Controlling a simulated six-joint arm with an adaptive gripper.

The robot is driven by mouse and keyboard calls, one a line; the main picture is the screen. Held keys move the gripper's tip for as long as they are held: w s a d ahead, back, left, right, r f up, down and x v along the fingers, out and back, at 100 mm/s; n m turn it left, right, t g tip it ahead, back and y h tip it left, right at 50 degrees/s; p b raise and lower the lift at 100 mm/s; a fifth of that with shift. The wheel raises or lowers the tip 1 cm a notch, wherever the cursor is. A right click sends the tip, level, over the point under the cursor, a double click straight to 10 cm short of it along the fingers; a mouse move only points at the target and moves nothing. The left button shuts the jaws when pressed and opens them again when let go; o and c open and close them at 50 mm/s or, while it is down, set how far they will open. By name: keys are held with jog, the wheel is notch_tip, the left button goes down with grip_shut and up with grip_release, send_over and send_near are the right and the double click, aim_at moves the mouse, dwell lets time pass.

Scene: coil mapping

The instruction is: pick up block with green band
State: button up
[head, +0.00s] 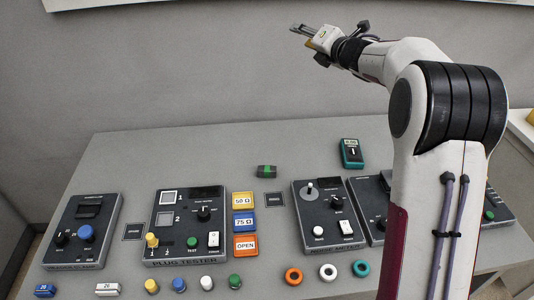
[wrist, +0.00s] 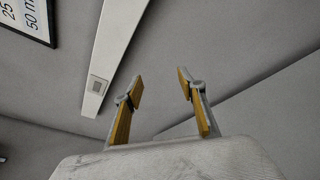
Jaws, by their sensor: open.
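The block with the green band (head: 267,171) is a small dark block lying on the grey table near its back, left of centre. A green band shows on it. My gripper (head: 297,29) is raised high above the back of the table, well away from the block, pointing left in the head view. In the wrist view my gripper (wrist: 162,88) is open and empty, with its two yellow-padded fingers apart. The wrist view shows only wall and room surfaces, not the block.
A dark plate (head: 274,200) lies just in front of the block. The plug tester (head: 186,226) and coloured signs (head: 243,222) stand front left, a control box (head: 324,215) front right, and a teal meter (head: 351,153) to the right. The table (head: 200,150) is bare left of the block.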

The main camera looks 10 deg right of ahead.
notch_tip(320, 180, down, 9)
jog(key=w+a+n+g+y, duration=0.2)
jog(key=w+a+n+y, duration=0.15)
jog(key=n, duration=0.35)
jog(key=n+g+y, duration=0.5)
jog(key=n+g, duration=0.7)
jog(key=n, duration=0.3)
send_near(275, 167)
jog(key=x, duration=0.5)
jog(key=shift+s, duration=0.15)
jog(key=shift+a, duration=0.1)
jog(key=shift+x, duration=1.2)
